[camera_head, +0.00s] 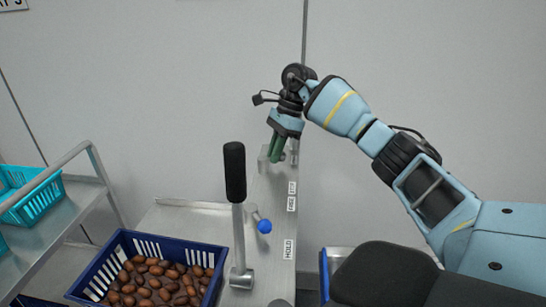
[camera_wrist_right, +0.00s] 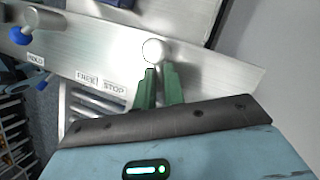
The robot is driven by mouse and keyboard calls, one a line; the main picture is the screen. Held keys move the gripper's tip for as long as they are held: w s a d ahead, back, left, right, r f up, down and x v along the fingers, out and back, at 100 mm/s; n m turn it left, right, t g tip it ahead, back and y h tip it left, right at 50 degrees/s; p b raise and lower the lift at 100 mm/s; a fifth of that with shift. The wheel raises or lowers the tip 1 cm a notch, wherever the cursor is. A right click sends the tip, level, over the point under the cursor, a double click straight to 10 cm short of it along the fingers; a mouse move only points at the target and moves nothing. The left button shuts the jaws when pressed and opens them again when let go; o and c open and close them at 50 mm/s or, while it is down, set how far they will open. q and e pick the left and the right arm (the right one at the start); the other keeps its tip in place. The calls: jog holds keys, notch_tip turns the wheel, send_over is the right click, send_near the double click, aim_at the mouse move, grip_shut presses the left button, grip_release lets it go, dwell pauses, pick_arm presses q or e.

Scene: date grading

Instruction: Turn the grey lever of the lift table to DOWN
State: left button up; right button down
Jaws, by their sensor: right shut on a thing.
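The lift table's metal side panel (camera_head: 270,190) runs along the wall, with labels reading HOLD and FREE among others. My right gripper (camera_head: 277,156) is at its far end, green fingers pointing down. In the right wrist view the gripper (camera_wrist_right: 158,88) has its fingers close together at a round grey metal end (camera_wrist_right: 153,50), which I take for the grey lever. It is shut on this lever, whose grip part is mostly hidden between the fingers. No DOWN mark is readable. My left gripper is not in view.
A tall black-handled lever (camera_head: 235,172) stands nearer, beside a small blue-knobbed lever (camera_head: 264,227). A dark blue crate (camera_head: 112,256) of brown dates is at the lower left. A rack with turquoise baskets (camera_head: 34,203) stands at far left. The wall is close behind.

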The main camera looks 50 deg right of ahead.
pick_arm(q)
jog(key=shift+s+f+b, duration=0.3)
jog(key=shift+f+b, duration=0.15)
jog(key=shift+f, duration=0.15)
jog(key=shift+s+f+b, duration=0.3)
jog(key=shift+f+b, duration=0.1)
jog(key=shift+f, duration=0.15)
pick_arm(e)
jog(key=shift+w+d+n+g, duration=0.1)
jog(key=shift+w+n+g, duration=0.15)
jog(key=shift+n, duration=0.45)
jog(key=shift+w+a+n+g, duration=0.1)
jog(key=shift+w+n+g, duration=0.2)
jog(key=shift+n, duration=0.4)
jog(key=shift+w+d+n+g, duration=0.1)
jog(key=shift+n+g, duration=0.25)
jog(key=shift+n, duration=0.35)
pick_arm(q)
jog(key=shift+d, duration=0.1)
pick_arm(e)
jog(key=c, duration=1.5)
grip_release()
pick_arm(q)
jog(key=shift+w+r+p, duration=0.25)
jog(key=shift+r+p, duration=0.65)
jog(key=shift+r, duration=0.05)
pick_arm(e)
jog(key=shift+v, duration=3.95)
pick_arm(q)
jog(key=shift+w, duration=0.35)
